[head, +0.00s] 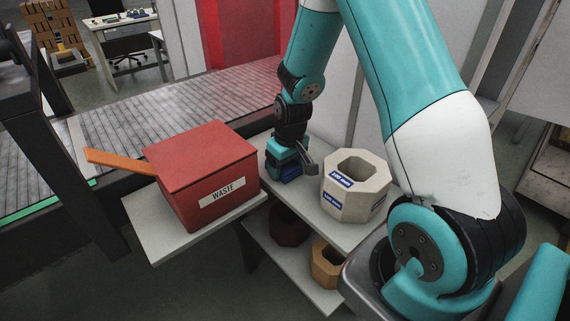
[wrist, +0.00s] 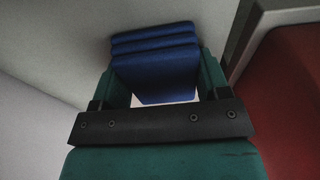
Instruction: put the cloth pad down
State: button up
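The cloth pad (wrist: 155,62) is dark blue and looks folded in layers. In the wrist view it sits between the two green fingers of my gripper (wrist: 160,80), which press against its left and right sides. In the head view my gripper (head: 287,163) points down over the back part of the light grey shelf top (head: 313,219). The pad (head: 291,175) shows low between the fingers, partly hidden by them. It is at or just above the shelf top; I cannot tell if it touches.
A pale octagonal block (head: 355,187) with a hole stands close on the right. Brown hollow blocks (head: 326,264) sit on the lower shelf. A roller conveyor (head: 120,130) runs behind.

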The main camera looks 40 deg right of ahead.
aim_at(288, 167)
jog(key=o, duration=0.4)
jog(key=shift+r, duration=0.1)
notch_tip(288, 167, up, 12)
jog(key=s, duration=0.2)
jog(key=s+a+r+n+y, duration=0.1)
jog(key=s+a+r, duration=0.2)
jog(key=a, duration=0.3)
jog(key=s+a+r+n+y, duration=0.1)
jog(key=s+a+r+n, duration=0.15)
jog(key=a, duration=0.45)
jog(key=s+a+r+n, duration=0.1)
jog(key=s+a+r, duration=0.1)
jog(key=s+a, duration=0.1)
jog(key=s+a+r+n+g+y, duration=0.1)
jog(key=s+a, duration=0.2)
jog(key=s, duration=0.3)
jog(key=s+a+r+n+y+p, duration=0.1)
jog(key=s+a+r, duration=0.1)
jog(key=s, duration=0.3)
jog(key=shift+s+a+r+g, duration=0.25)
jog(key=shift+a+r+g, duration=0.15)
jog(key=shift+a, duration=0.3)
